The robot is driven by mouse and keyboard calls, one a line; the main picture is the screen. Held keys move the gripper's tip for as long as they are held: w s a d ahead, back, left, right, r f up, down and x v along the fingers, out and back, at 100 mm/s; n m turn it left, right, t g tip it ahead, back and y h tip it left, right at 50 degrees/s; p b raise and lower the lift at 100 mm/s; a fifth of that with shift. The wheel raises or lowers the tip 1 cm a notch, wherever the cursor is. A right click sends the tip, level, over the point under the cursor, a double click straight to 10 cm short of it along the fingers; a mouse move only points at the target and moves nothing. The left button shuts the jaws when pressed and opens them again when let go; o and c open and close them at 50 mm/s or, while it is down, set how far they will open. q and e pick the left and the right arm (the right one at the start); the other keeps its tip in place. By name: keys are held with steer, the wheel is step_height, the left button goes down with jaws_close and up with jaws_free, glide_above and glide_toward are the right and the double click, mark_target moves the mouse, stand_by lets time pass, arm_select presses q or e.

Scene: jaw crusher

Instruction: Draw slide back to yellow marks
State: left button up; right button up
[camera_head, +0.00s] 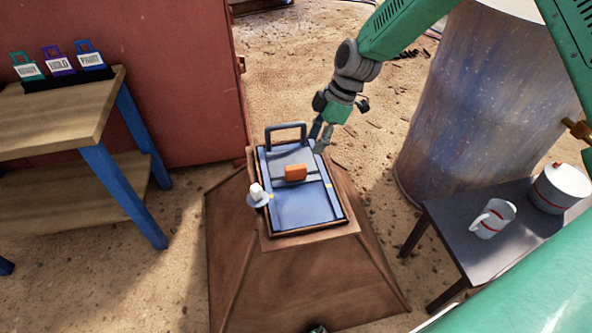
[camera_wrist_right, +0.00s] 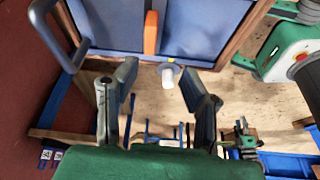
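The slide is a blue plate (camera_head: 295,208) in a brown frame on a sloped brown housing. A blue-grey loop handle (camera_head: 286,128) stands at its far end; the handle also shows at left in the right wrist view (camera_wrist_right: 60,32). A grey bar with an orange block (camera_head: 295,172) crosses the plate. Small yellow marks (camera_head: 328,185) show near the bar's ends. A white knob (camera_head: 258,196) is on the left edge. My right gripper (camera_head: 319,139) is right of the handle, over the plate's far right corner. Its fingers (camera_wrist_right: 159,73) are apart and empty. My left gripper is not seen.
A wooden bench (camera_head: 60,118) with coloured tags stands at left by a red wall (camera_head: 160,70). A large rusty cylinder (camera_head: 490,100) stands at right. A dark table (camera_head: 470,255) holds a white mug (camera_head: 493,218) and a white pot (camera_head: 562,187).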

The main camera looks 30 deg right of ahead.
mark_target(296, 167)
steer(key=shift+n, duration=0.5)
steer(key=b+x, duration=0.1)
steer(key=x, duration=0.3)
steer(key=w+b+x, duration=0.1)
steer(key=b+x, duration=0.1)
steer(key=x, duration=0.2)
steer(key=b+x, duration=0.1)
steer(key=x, duration=0.3)
steer(key=shift+w+r+b, duration=0.1)
steer(key=shift+w+b, duration=0.25)
steer(key=shift+w, duration=0.05)
steer(key=shift+a, duration=0.1)
jaws_close()
